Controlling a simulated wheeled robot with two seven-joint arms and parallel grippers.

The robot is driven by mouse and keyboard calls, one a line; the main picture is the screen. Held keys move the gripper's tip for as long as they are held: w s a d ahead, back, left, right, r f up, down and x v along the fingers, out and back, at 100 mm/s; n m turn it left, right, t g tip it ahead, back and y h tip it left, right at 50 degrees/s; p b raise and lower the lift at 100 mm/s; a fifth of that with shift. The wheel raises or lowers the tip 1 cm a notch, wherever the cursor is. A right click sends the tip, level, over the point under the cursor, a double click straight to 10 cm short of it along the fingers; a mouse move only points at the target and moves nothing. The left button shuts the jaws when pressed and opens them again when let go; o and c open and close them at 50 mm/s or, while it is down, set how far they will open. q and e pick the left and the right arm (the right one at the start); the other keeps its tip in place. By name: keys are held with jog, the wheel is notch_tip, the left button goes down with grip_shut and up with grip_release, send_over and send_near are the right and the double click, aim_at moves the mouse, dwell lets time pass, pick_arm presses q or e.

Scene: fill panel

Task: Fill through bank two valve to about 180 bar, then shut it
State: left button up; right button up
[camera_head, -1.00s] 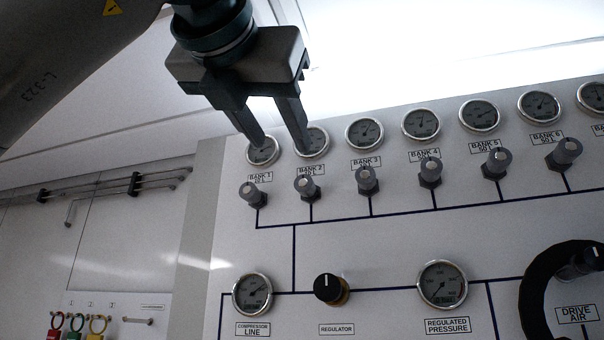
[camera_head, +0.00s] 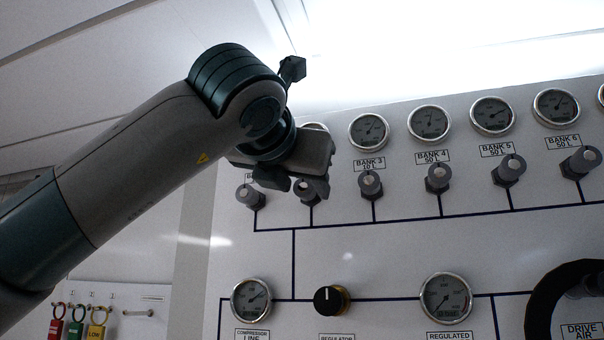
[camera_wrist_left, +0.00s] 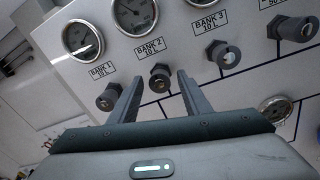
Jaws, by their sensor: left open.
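The bank two valve, a dark knob (camera_wrist_left: 160,78), sits under its "BANK 2 10 L" label in the left wrist view. In the head view it (camera_head: 303,191) is mostly hidden by my left gripper (camera_head: 298,187). In the wrist view my left gripper (camera_wrist_left: 159,80) is open, with one finger on each side of the knob; I cannot tell whether they touch it. The bank two gauge (camera_wrist_left: 135,12) is above, cut by the wrist view's top edge; its reading is too small to tell. Only its top rim shows in the head view. My right gripper is in neither view.
Bank 1 valve (camera_head: 250,196) and bank 3 valve (camera_head: 370,185) stand close on either side. Below are the compressor line gauge (camera_head: 251,300), regulator knob (camera_head: 331,299) and regulated pressure gauge (camera_head: 445,299). A dark ring-shaped handle (camera_head: 545,300) is at lower right.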

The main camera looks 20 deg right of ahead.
pick_arm(q)
jog(key=shift+w+d, duration=0.1)
jog(key=shift+w, duration=0.1)
jog(key=c, duration=1)
jog(key=shift+c, duration=0.2)
